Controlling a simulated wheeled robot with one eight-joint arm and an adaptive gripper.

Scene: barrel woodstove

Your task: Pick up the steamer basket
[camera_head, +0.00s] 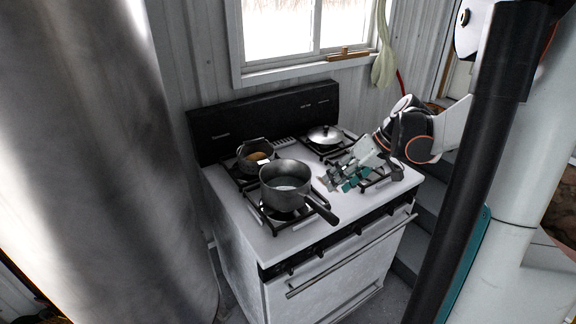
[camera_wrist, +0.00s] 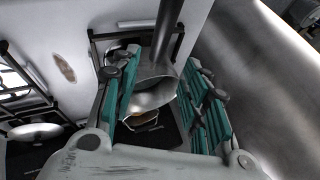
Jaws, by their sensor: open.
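A grey metal vessel with a long dark handle (camera_head: 285,184) sits on the front left burner of the white stove, its handle pointing to the front right. It looks like a saucepan; I cannot tell for sure whether it is the steamer basket. My gripper (camera_head: 345,179) is open and empty, above the stove top to the right of this vessel and apart from it. In the wrist view, the vessel (camera_wrist: 153,94) shows beyond and between my open teal fingers (camera_wrist: 162,70), its handle pointing up in the picture.
A silver domed lid or pan (camera_head: 325,134) is on the back right burner. Burner grates rise from the stove top (camera_head: 270,240). A large metal cylinder (camera_head: 120,180) stands at left.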

